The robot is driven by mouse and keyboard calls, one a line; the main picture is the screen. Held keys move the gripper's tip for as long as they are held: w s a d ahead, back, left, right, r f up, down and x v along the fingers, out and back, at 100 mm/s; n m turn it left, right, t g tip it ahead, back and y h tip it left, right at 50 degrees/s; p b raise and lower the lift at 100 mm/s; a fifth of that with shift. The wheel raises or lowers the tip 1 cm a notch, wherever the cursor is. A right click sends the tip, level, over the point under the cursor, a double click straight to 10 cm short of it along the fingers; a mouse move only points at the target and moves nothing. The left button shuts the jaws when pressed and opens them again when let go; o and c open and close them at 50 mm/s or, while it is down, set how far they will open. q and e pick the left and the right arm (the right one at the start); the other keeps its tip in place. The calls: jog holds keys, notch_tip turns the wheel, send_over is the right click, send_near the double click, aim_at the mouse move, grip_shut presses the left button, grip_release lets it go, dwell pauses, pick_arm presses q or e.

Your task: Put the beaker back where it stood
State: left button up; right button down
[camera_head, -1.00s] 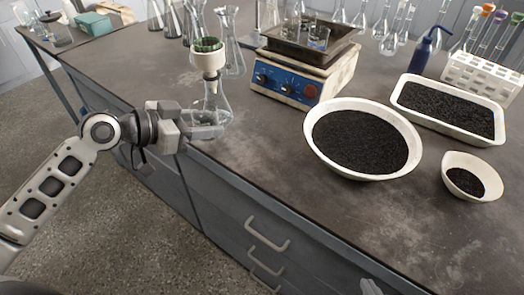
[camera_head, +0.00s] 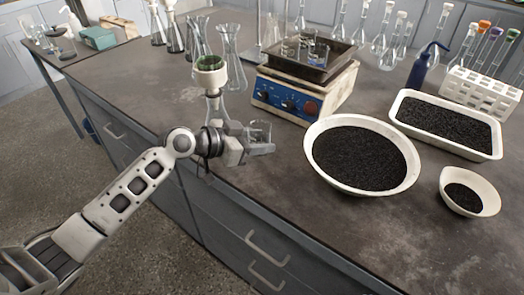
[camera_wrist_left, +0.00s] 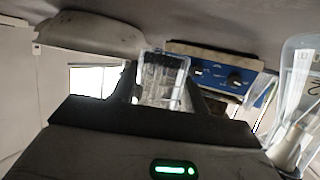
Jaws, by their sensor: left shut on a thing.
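A small clear glass beaker (camera_head: 259,130) is held in my left gripper (camera_head: 268,149), which is shut on it. My right gripper is not in view.
A flask with a funnel (camera_head: 210,78) stands just behind my left wrist. The shaker (camera_head: 290,97) carries a tray with small beakers. A large bowl (camera_head: 318,172), a white tray (camera_head: 487,152) and a small bowl (camera_head: 487,203) hold black grains. Bare bench lies at the front right.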

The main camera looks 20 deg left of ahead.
aim_at(262, 163)
pick_arm(q)
jog(key=f, duration=0.2)
jog(key=d+f, duration=0.1)
jog(key=shift+w+f, duration=0.35)
jog(key=shift+f, duration=0.35)
jog(key=shift+f, duration=0.15)
jog(key=o, duration=1)
